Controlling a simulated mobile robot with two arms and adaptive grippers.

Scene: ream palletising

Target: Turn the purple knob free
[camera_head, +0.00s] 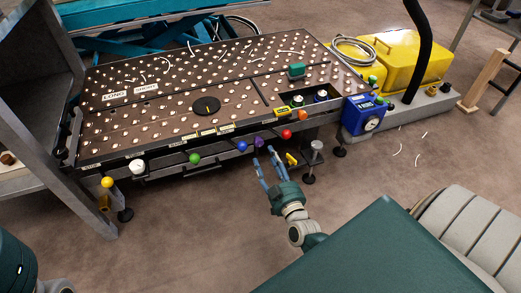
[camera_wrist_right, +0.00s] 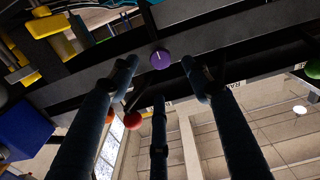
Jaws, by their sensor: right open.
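The purple knob (camera_head: 258,142) sits on the front edge of the ball-studded table, just right of the blue knob (camera_head: 242,146). In the right wrist view the round purple knob (camera_wrist_right: 160,59) shows a pale line on its face. My right gripper (camera_head: 264,165) is open and empty, below and in front of the knob in the head view. In the right wrist view its fingers (camera_wrist_right: 160,76) are spread, with the knob ahead between the two outer tips. They look apart from it. My left gripper is not in view.
Along the same edge are a green knob (camera_head: 195,158), a white knob (camera_head: 137,166), a yellow knob (camera_head: 107,182) and a red knob (camera_head: 287,134). A blue box with a gauge (camera_head: 364,116) hangs at the table's right corner.

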